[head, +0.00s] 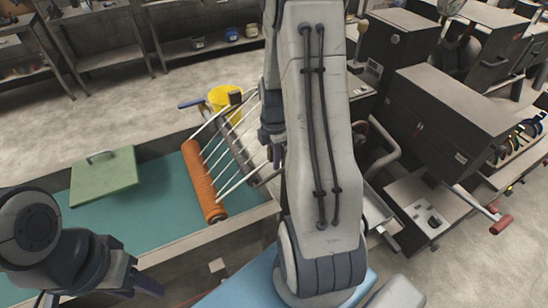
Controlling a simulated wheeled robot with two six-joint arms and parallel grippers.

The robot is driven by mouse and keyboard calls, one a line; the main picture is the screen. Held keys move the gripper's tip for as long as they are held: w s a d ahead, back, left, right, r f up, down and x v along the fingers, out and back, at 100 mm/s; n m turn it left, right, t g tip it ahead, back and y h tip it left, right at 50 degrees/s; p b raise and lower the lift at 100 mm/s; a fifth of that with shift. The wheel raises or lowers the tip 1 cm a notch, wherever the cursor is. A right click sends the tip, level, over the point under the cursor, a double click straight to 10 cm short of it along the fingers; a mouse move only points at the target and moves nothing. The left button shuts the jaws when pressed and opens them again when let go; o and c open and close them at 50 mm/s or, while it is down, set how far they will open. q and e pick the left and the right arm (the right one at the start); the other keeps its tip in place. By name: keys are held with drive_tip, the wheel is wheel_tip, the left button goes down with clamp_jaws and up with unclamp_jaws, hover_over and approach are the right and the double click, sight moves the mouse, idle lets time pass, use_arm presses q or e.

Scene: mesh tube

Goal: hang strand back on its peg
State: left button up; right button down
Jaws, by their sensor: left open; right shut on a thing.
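An orange ribbed tube (202,180) lies slanted in the teal-floored tray. Several thin white strands or rods (231,152) run between it and a pale frame at its upper right; I cannot tell which are strands and which are pegs. My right gripper (277,152) is at the right side of these white pieces, mostly hidden behind my own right arm. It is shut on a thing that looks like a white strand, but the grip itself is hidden. My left gripper (146,284) is open and empty at the lower left, over the tray's front edge, well apart from the tube.
A green lidded panel (103,176) with a handle lies at the left in the tray (150,226). A yellow bucket (223,97) stands behind the strands. Dark machine boxes (447,125) and a red-handled lever (501,224) stand at the right. The tray's middle is clear.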

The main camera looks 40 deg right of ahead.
drive_tip(key=shift+f, duration=0.4)
drive_tip(key=c, duration=0.6)
unclamp_jaws()
